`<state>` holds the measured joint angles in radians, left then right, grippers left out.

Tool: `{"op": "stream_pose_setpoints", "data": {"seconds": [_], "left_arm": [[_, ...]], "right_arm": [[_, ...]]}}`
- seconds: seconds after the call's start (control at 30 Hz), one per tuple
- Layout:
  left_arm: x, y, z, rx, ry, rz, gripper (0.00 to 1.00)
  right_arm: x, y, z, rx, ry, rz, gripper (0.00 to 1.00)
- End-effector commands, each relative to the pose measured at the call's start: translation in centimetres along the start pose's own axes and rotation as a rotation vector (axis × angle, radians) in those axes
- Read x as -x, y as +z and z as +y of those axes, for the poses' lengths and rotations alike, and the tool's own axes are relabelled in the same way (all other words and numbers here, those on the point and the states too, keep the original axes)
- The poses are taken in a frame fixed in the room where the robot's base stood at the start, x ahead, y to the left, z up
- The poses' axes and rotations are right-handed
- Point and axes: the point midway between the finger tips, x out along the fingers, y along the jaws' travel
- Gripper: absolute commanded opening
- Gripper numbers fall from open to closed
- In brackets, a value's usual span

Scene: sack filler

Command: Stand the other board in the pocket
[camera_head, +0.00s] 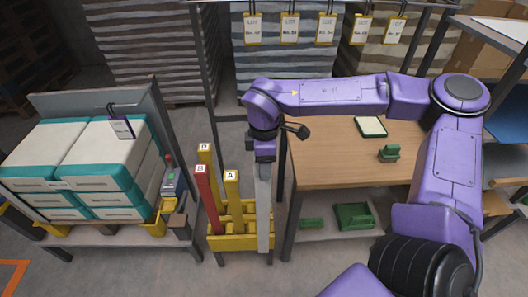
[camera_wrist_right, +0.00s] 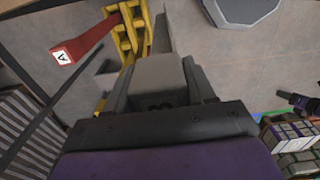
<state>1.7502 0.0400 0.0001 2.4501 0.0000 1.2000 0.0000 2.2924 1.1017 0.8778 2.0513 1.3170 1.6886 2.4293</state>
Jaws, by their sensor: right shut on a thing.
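A yellow rack (camera_head: 232,243) with pockets stands on the floor between the bench and the sack table. A red board (camera_head: 206,200) and two yellow boards, one at the back (camera_head: 205,160) and one in front (camera_head: 232,192), stand upright in it. My right gripper (camera_head: 263,160) points down and is shut on the top of a grey board (camera_head: 264,205), held upright at the rack's right end. The wrist view shows the grey board (camera_wrist_right: 158,75) between the fingers, with the rack (camera_wrist_right: 128,42) beyond. I cannot tell whether its lower end is inside a pocket. My left gripper is out of view.
A wooden bench (camera_head: 325,165) stands close right of the grey board, with green items on it and its lower shelf. White and teal sacks (camera_head: 85,160) are stacked on a low table at left. Tagged sack stacks (camera_head: 290,70) stand behind.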

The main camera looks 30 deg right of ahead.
Motion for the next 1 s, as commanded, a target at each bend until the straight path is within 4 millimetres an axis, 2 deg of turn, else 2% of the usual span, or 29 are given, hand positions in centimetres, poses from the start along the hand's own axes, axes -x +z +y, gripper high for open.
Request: {"op": "stream_pose_setpoints", "data": {"seconds": [0.3, 0.5, 0.87, 0.93, 1.0], "left_arm": [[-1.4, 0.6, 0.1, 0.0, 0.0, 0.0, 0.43], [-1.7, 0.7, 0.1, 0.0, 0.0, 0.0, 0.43], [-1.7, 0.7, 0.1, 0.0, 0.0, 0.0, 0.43], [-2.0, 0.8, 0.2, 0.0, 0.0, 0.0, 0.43], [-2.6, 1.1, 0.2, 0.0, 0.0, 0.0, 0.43]], "right_arm": [[-0.2, -0.1, -4.4, 0.004, 0.001, 0.001, 0.0], [-0.1, -0.1, -6.0, 0.003, 0.001, 0.0, 0.0], [0.0, -0.1, -6.4, 0.003, 0.0, 0.0, 0.0], [-0.7, -0.3, -6.2, -0.002, 0.0, -0.004, 0.0], [-2.7, -1.3, -5.6, -0.014, -0.001, -0.011, 0.0]]}}
